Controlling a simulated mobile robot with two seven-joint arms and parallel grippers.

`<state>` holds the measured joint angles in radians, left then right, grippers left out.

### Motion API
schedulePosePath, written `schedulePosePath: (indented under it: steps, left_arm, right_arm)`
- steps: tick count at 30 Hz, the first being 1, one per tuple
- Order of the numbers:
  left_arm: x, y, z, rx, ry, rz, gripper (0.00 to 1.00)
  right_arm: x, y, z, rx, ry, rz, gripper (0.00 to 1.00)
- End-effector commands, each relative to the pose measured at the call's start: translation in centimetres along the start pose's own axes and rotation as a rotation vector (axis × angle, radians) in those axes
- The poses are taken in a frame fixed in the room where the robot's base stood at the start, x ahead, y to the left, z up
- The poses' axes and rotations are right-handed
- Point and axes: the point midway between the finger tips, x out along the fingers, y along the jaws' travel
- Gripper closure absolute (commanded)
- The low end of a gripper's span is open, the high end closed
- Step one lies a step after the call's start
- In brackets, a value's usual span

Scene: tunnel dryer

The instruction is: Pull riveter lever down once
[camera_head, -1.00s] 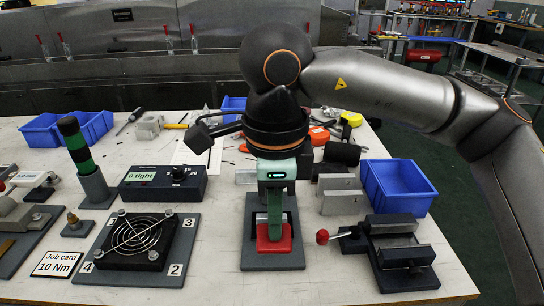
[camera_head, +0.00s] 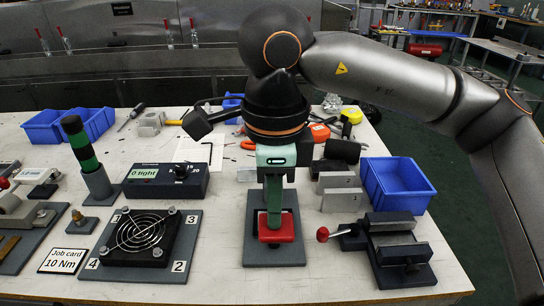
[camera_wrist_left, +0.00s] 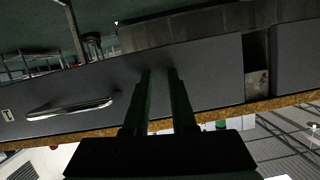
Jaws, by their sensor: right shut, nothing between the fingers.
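My left gripper (camera_wrist_left: 160,75) shows only in the left wrist view, open and empty, in front of a dark drawer front with a handle.
A fan on a plate (camera_head: 180,262) and a control box reading "0 tight" (camera_head: 150,185) stand left of the riveter. A vise with a red knob (camera_head: 400,262) and a blue bin (camera_head: 400,195) are at the right.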

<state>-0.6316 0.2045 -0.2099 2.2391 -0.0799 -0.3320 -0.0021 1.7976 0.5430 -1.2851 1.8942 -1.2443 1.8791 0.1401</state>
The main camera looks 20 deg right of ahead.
Motion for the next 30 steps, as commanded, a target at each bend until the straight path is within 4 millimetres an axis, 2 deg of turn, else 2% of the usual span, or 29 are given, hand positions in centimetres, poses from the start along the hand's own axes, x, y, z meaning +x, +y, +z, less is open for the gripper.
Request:
schedulePosePath:
  steps: [1, 30]
  left_arm:
    - [-0.1, 0.3, -6.4, -0.027, 0.234, 0.007, 0.50]
    - [-0.1, 2.0, 2.8, -0.110, -0.120, 0.040, 0.50]
  right_arm:
    - [-0.2, 0.0, 0.0, 0.000, 0.000, 0.000, 1.00]
    - [-2.2, 0.0, -0.1, 0.001, 0.004, 0.000, 1.00]
